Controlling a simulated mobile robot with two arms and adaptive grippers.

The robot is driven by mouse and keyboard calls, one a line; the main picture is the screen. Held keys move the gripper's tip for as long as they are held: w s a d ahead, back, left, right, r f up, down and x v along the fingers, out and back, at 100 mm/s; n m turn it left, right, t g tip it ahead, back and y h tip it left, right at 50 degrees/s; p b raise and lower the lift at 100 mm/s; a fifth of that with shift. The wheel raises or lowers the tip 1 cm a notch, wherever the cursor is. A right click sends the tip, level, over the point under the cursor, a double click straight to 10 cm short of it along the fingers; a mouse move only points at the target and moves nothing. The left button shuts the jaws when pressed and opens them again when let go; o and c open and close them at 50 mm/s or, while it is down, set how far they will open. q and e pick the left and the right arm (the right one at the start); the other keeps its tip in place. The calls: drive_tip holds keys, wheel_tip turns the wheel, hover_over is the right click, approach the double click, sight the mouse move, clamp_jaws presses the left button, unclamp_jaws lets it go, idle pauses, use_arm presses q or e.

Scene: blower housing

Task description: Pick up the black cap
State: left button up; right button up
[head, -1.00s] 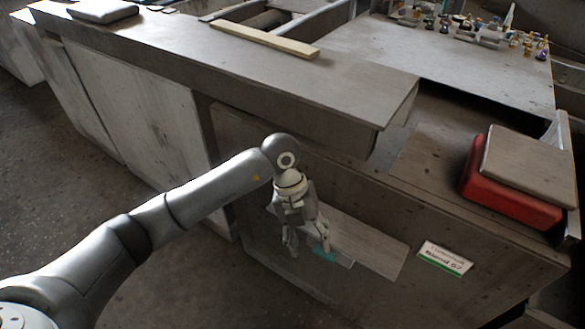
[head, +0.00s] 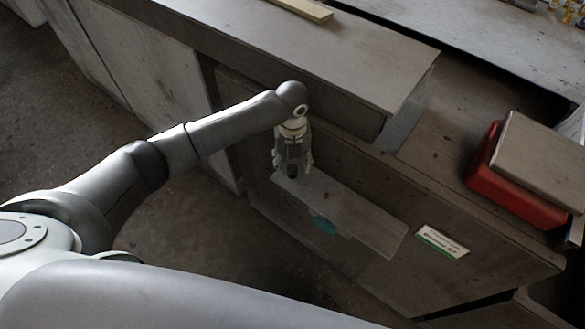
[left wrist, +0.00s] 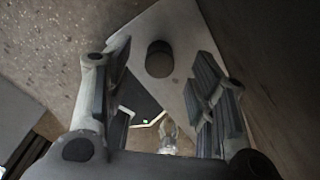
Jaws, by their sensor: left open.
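The black cap (left wrist: 159,58) is a short dark cylinder on a narrow grey shelf (left wrist: 165,22). In the head view the cap (head: 293,171) is a small dark shape near the left end of the shelf (head: 355,215), partly hidden by my gripper. My left gripper (head: 292,163) is open and points down over that end of the shelf. In the left wrist view the cap shows between the two spread fingers of the gripper (left wrist: 160,75), toward their far end, with clear space on both sides. I cannot tell its exact height relative to the fingertips. My right gripper is not in view.
The shelf projects from a grey counter front. A wooden strip (head: 302,9) lies at the back.

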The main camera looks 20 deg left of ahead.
sight(292, 168)
use_arm(q)
wheel_tip(292, 168, down, 3)
drive_tip(key=shift+f, duration=0.15)
drive_tip(key=shift+c, duration=0.3)
drive_tip(key=c, duration=0.9)
